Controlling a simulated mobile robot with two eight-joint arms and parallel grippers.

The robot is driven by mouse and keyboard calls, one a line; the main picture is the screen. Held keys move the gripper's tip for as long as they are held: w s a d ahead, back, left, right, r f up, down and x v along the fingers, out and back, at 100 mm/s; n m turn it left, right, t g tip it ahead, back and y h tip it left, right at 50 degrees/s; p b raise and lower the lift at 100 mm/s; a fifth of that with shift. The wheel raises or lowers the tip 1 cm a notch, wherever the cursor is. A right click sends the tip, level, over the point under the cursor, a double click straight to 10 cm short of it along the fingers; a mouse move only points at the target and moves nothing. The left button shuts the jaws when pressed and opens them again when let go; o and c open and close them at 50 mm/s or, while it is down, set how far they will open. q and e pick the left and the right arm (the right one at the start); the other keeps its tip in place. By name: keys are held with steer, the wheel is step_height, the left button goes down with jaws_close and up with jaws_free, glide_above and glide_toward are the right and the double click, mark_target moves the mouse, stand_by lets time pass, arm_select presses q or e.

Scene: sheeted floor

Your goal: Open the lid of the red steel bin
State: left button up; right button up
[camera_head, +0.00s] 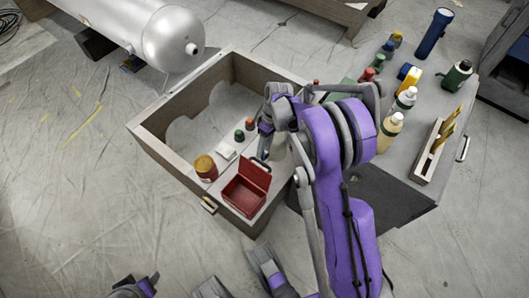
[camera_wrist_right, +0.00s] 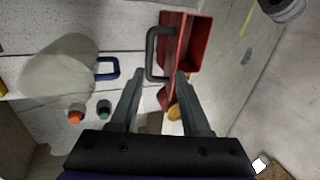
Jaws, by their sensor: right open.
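The red steel bin (camera_head: 240,197) stands in the near corner of a wooden crate. Its lid (camera_head: 257,173) stands raised at the back of the bin, and the inside shows. In the right wrist view the bin (camera_wrist_right: 196,45) is at the top, with a dark handle (camera_wrist_right: 153,52) on its lid. My right gripper (camera_head: 264,154) is behind the raised lid, partly hidden by my arm. In the wrist view its open fingers (camera_wrist_right: 160,75) point at the handle, with nothing clearly held. Parts of my body show at the bottom edge; I cannot make out the left gripper's jaws.
The crate (camera_head: 160,147) also holds a brown-red jar (camera_head: 206,168), a white block (camera_head: 224,151) and small capped bottles (camera_head: 239,135). A grey cabinet (camera_head: 400,180) with bottles and tools stands to the right. A white tank (camera_head: 170,40) lies behind.

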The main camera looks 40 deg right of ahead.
steer(key=shift+r, duration=0.4)
